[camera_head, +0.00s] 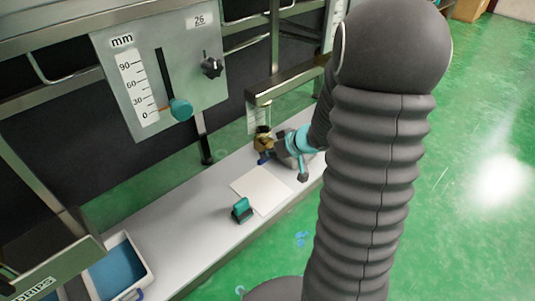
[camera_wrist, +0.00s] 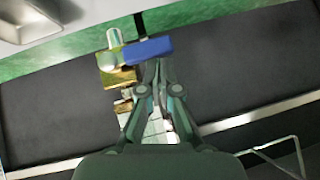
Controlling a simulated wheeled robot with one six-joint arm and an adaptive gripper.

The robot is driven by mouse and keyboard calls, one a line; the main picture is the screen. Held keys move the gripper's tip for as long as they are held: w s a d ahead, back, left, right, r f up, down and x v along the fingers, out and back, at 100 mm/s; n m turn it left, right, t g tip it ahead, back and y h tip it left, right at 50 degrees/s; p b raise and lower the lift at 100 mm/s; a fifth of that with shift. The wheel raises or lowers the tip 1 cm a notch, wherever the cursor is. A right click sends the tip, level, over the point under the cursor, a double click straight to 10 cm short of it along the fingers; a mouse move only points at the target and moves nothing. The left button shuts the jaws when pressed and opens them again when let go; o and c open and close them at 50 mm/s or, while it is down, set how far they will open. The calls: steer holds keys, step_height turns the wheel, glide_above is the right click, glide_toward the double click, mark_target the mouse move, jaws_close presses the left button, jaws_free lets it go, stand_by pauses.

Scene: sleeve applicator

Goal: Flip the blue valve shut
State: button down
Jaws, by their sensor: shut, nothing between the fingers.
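The blue valve handle (camera_wrist: 148,50) shows in the wrist view, lying crosswise just beyond my fingertips and joined to a brass valve body (camera_wrist: 118,78) at its left. In the head view the brass body (camera_head: 263,142) and a bit of the blue handle (camera_head: 264,160) sit above the bench, below a metal bracket. My gripper (camera_wrist: 157,75) is shut and empty, its tips at or very close to the handle's near edge; I cannot tell whether they touch. In the head view my gripper (camera_head: 278,149) reaches the valve from the right, and my arm hides part of the area.
A white bench (camera_head: 190,240) runs below, holding a pale sheet (camera_head: 262,190), a teal-and-black stamp-like object (camera_head: 241,210) and a blue-bottomed tray (camera_head: 118,268). A gauge panel (camera_head: 165,70) with a teal slider knob (camera_head: 181,109) stands left of the valve. Green floor lies open at right.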

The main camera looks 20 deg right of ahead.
steer(key=s+d+r+p, duration=0.25)
steer(key=s+r, duration=0.45)
steer(key=r, duration=0.4)
steer(key=s+a+m+g+h+p, duration=0.15)
steer(key=s+m+g, duration=0.25)
steer(key=s+m, duration=0.4)
steer(key=s+a+r+n+t+h+p, duration=0.1)
steer(key=s+a+r+n+h+p, duration=0.1)
steer(key=r, duration=0.6)
steer(key=s+a+r+n+h+p, duration=0.2)
steer(key=s+a+r+p, duration=0.2)
steer(key=r, duration=0.5)
steer(key=s+a, duration=0.2)
steer(key=s, duration=0.1)
steer(key=shift+s+a+n+t, duration=0.15)
steer(key=shift+a+n+t, duration=0.25)
